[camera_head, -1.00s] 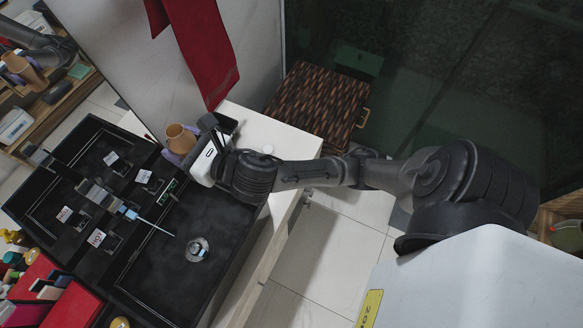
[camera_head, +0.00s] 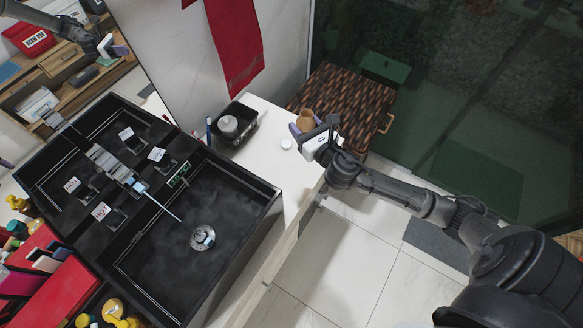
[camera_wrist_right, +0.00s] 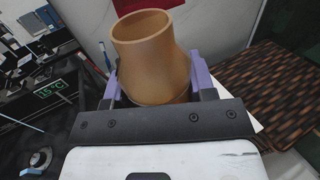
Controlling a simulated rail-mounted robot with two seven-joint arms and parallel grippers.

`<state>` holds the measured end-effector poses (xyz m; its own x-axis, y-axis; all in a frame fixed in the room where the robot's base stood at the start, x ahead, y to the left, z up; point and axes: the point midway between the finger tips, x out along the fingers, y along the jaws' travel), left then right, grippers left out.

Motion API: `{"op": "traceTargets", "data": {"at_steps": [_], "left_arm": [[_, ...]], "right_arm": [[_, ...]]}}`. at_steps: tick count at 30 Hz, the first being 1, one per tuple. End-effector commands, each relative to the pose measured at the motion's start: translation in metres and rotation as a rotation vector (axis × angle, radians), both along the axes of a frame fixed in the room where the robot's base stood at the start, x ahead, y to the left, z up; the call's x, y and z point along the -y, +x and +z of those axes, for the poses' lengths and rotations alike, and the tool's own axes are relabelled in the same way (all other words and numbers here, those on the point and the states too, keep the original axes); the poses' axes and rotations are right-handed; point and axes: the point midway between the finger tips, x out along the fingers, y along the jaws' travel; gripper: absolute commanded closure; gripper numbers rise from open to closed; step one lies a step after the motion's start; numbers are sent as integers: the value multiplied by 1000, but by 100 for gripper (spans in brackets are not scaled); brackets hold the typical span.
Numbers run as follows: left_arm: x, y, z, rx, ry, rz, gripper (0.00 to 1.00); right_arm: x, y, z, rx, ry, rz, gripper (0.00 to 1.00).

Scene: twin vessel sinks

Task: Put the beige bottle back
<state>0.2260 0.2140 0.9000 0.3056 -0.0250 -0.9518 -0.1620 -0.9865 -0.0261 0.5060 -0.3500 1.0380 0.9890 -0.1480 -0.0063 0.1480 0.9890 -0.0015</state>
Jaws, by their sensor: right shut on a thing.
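The beige bottle (camera_head: 304,119) is a tan, open-mouthed vessel in the head view, at the right end of the white counter. My right gripper (camera_head: 307,127) is shut on it, with purple fingers on both its sides. In the right wrist view the bottle (camera_wrist_right: 153,60) stands roughly upright between the fingertips (camera_wrist_right: 155,82), its mouth facing up. Its base is hidden behind the gripper, so I cannot tell whether it touches the counter.
A black tray (camera_head: 239,137) with a grey round item (camera_head: 229,126) stands on the white counter (camera_head: 268,160). A small white round thing (camera_head: 286,144) lies nearby. The black sink (camera_head: 210,205) is left, a brown woven hamper (camera_head: 345,100) behind right. A red towel (camera_head: 235,45) hangs above.

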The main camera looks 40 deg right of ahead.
Motion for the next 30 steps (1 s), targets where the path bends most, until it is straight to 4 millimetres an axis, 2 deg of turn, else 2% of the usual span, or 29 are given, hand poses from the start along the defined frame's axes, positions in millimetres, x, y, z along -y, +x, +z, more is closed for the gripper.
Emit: {"op": "traceTargets", "data": {"at_steps": [1, 6, 11, 15, 20, 30], "left_arm": [[0, 0, -11, 0, 0, 0, 32], [0, 0, -23, 0, 0, 0, 32], [-1, 0, -31, 0, 4, -2, 32], [-3, 0, -33, -1, 9, -4, 32], [-4, 0, -36, 0, 14, -8, 32], [-4, 0, -51, 0, 12, -5, 32]], "right_arm": [[13, -4, -23, -7, -6, 0, 72], [45, -14, -68, -7, -3, 17, 72], [65, -22, -95, -6, 0, 32, 72], [72, -26, -104, -1, 1, 38, 72], [72, -22, -114, -1, 2, 41, 72], [35, 23, -150, 1, 4, 42, 72]]}}
